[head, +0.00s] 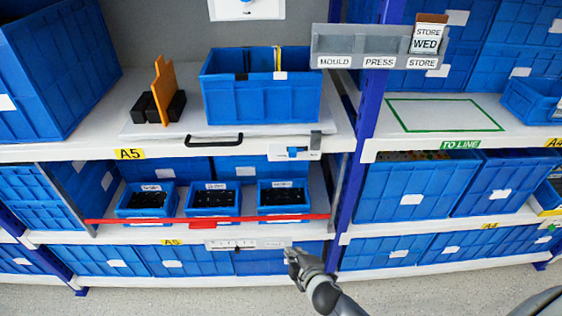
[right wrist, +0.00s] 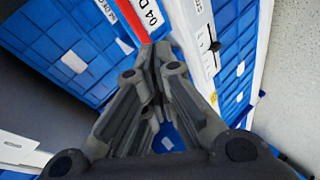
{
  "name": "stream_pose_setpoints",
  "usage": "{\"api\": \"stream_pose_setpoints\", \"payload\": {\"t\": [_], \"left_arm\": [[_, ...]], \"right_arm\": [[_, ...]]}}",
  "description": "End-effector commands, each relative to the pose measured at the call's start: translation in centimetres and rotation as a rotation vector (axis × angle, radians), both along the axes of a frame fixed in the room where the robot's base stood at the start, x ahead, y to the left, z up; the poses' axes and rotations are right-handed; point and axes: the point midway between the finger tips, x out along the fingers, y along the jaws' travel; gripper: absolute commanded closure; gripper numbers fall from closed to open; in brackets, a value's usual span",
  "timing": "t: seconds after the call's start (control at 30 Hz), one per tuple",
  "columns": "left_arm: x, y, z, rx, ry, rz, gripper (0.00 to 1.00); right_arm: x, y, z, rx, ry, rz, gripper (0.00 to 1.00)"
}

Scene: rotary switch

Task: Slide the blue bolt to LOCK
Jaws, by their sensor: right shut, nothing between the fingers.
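The blue bolt (head: 293,152) sits on a small pale plate (head: 315,150) on the front edge of the upper left shelf, right of a black handle. Its lettering is too small to read in the head view. My right gripper (head: 291,256) is well below the bolt, in front of the lowest shelf edge, and apart from it. In the right wrist view the fingers (right wrist: 153,58) meet at their tips and hold nothing. I cannot make out the bolt there. My left gripper is not in view.
A red bar (head: 200,220) crosses in front of several small bins (head: 284,212) on the middle shelf. A pale labelled strip (head: 240,244) is on the shelf edge below, near my right gripper. A blue upright post (head: 362,140) stands right of the bolt.

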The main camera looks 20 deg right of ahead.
Motion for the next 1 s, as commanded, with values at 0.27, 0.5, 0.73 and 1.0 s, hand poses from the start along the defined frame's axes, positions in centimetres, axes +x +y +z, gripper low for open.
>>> {"api": "stream_pose_setpoints", "payload": {"t": [0.27, 0.5, 0.73, 1.0], "left_arm": [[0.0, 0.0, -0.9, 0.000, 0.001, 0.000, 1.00], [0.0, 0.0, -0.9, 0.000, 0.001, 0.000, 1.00], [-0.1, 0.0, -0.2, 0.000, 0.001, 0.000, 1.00], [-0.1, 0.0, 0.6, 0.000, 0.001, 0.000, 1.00]], "right_arm": [[4.6, 2.5, 20.4, -0.284, -0.415, 0.125, 1.00], [4.4, 3.0, 26.5, -0.368, -0.534, 0.133, 1.00], [7.3, 3.1, 26.8, -0.369, -0.538, 0.132, 1.00], [12.6, 3.2, 26.7, -0.366, -0.535, 0.132, 1.00]]}}
